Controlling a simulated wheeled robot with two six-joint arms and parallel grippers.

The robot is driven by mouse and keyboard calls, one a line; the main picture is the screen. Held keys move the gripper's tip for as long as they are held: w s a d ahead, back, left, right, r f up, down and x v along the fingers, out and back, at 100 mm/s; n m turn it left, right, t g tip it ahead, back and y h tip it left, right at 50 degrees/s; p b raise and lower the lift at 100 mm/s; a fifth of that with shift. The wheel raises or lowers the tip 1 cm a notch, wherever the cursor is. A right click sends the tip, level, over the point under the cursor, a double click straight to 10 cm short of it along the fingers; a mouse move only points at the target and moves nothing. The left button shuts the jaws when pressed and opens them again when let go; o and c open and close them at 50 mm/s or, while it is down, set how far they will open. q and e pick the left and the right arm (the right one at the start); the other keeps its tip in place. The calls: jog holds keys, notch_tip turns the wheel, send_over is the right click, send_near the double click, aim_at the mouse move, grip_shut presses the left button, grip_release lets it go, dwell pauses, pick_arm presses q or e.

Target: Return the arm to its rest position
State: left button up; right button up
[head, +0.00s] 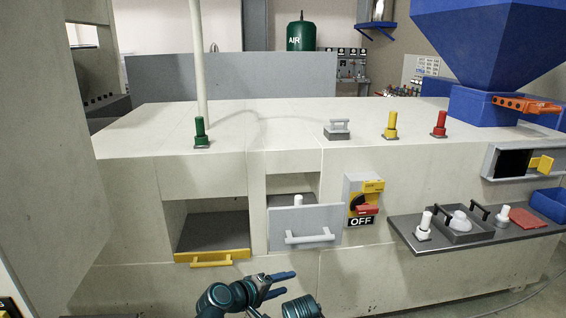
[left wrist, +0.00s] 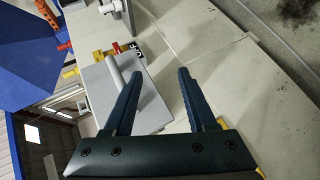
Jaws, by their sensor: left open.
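My left gripper (head: 280,285) is at the bottom middle of the head view, in front of and below the machine's drawers. Its two fingers are apart with nothing between them. The open gripper also shows in the left wrist view (left wrist: 158,85), with a grey panel and its light bar handle (left wrist: 118,80) beyond the left finger. In the head view this grey panel (head: 318,222) has a handle and stands in front of an opening. The gripper is apart from it. My right gripper is not in view.
A yellow-handled drawer (head: 212,256) is left of the grey panel. A rotary switch marked OFF (head: 363,200) is to its right. A dark shelf (head: 465,238) with a tray and knobs juts out at right. Green (head: 201,132), yellow (head: 391,125) and red (head: 439,124) posts stand on top.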

pick_arm(q)
jog(key=s+a+f+m+g+y, duration=0.35)
jog(key=s+a+f+y, duration=0.2)
jog(key=a, duration=0.35)
jog(key=s+a+f+m+g+y, duration=0.3)
jog(key=s+a+f+g+y, duration=0.15)
jog(key=s+a+f, duration=0.35)
jog(key=s+d+r+m+g+p, duration=0.1)
jog(key=s+d+r+m+p, duration=0.2)
jog(key=d+r+p, duration=0.8)
jog(key=shift+s+r+m+g+y, duration=0.3)
jog(key=shift+r+m+y, duration=0.1)
jog(key=shift+m, duration=0.15)
